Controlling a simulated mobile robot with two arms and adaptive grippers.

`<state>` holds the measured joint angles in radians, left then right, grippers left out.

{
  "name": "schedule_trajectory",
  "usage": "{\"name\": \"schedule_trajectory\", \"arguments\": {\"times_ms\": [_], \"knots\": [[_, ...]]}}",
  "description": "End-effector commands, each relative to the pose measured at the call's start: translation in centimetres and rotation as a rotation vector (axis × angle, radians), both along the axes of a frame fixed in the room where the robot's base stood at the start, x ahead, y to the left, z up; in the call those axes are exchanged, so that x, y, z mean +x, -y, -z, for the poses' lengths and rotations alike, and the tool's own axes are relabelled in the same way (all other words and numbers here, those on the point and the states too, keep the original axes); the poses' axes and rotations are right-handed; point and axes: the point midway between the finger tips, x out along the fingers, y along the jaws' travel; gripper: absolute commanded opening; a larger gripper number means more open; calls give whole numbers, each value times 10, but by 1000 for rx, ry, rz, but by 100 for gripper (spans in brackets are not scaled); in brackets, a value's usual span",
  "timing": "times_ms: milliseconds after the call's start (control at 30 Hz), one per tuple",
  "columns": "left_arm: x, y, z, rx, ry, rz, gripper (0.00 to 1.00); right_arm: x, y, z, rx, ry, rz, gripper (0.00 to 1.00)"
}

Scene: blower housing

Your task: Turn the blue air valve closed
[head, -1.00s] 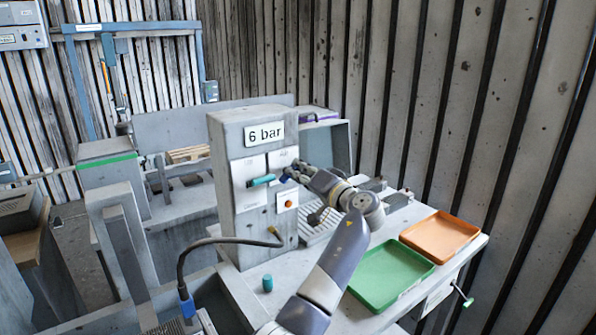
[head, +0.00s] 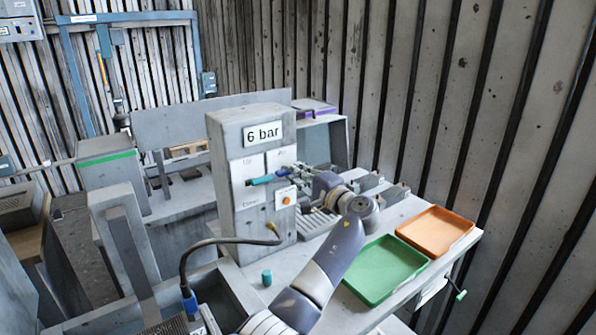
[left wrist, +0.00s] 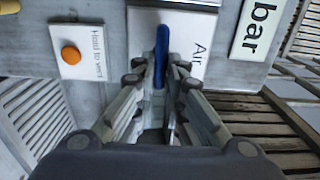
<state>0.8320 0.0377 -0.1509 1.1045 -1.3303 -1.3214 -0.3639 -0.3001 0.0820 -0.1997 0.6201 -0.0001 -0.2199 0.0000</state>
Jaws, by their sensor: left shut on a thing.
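The blue air valve handle (left wrist: 162,45) points down over a white label plate marked "Air" in the left wrist view. In the head view it is a small blue bit (head: 283,172) on the grey panel housing (head: 228,150), below the "6 bar" sign (head: 263,134). My left gripper (left wrist: 161,82) is shut on the handle, with a finger on each side of it. In the head view the same gripper (head: 291,171) reaches the panel from the right and partly hides the handle. My right gripper is not in view.
A teal lever (head: 261,180) sits just left of the blue handle. An orange button (head: 286,200) is below it, and also shows in the wrist view (left wrist: 71,55). A green tray (head: 385,268) and orange tray (head: 436,234) lie right of my arm; a teal cylinder (head: 267,277) stands in front.

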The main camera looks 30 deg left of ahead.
Motion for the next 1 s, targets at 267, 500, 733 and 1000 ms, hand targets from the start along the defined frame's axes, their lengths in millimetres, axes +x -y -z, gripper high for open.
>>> {"name": "schedule_trajectory", "arguments": {"times_ms": [267,500,733,1000], "knots": [[1,1,-1,10,-17,4,0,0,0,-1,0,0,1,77],[1,1,-1,10,-17,4,0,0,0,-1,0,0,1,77],[1,1,0,9,-17,3,31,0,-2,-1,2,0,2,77],[-1,4,0,8,-16,2,31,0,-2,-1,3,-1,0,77]]}}
